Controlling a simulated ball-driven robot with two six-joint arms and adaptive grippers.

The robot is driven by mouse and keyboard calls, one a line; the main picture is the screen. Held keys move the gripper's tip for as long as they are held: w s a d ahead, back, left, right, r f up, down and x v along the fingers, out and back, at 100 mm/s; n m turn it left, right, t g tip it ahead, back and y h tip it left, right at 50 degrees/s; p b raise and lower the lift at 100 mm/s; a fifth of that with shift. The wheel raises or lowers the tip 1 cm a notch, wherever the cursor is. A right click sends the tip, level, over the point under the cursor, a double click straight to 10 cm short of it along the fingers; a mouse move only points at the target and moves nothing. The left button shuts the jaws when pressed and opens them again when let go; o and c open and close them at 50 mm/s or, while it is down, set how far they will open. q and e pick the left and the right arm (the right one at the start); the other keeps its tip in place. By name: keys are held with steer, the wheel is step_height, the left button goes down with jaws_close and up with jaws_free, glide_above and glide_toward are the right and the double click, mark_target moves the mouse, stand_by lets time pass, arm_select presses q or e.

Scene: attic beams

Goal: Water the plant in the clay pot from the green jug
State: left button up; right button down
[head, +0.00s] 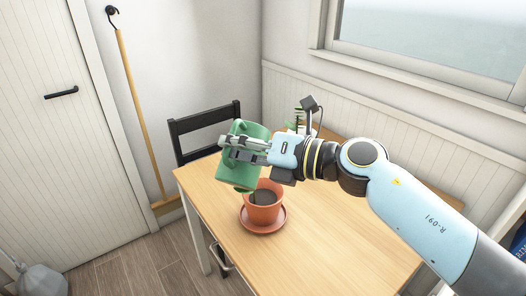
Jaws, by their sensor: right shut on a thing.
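The green jug (238,172) is held in my right gripper (238,148), which is shut on it. The jug looks tilted and hangs above and slightly left of the clay pot (263,213). The clay pot stands on a clay saucer (266,230) on the table, with dark soil (264,197) showing inside. A small bit of green leaf (243,190) shows at the pot's left rim; the jug hides the rest of the plant there. I cannot make out any water. My left gripper is not in view.
The wooden table (330,235) is clear to the right and in front of the pot. A black chair (203,118) is behind the table's left side.

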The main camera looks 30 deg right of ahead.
mark_target(225, 174)
stand_by(0.4)
steer(key=s+a+f+n+b, duration=0.1)
steer(key=b, duration=0.1)
steer(key=a+f+n+b, duration=0.1)
steer(key=n+b, duration=0.1)
steer(key=s+a+f+n+b, duration=0.1)
steer(key=b, duration=0.1)
steer(key=shift+s+a+f+n+t, duration=0.1)
steer(key=shift+s+f+n+t, duration=0.2)
steer(key=shift+s+t, duration=0.1)
steer(key=shift+a, duration=0.1)
step_height(225, 174, down, 12)
steer(key=s+a+n+b, duration=0.1)
steer(key=n+b, duration=0.3)
steer(key=b, duration=1)
steer(key=shift+s+a+r+n+b, duration=0.2)
steer(key=shift+s+a+n+b, duration=0.2)
steer(key=shift+a, duration=0.1)
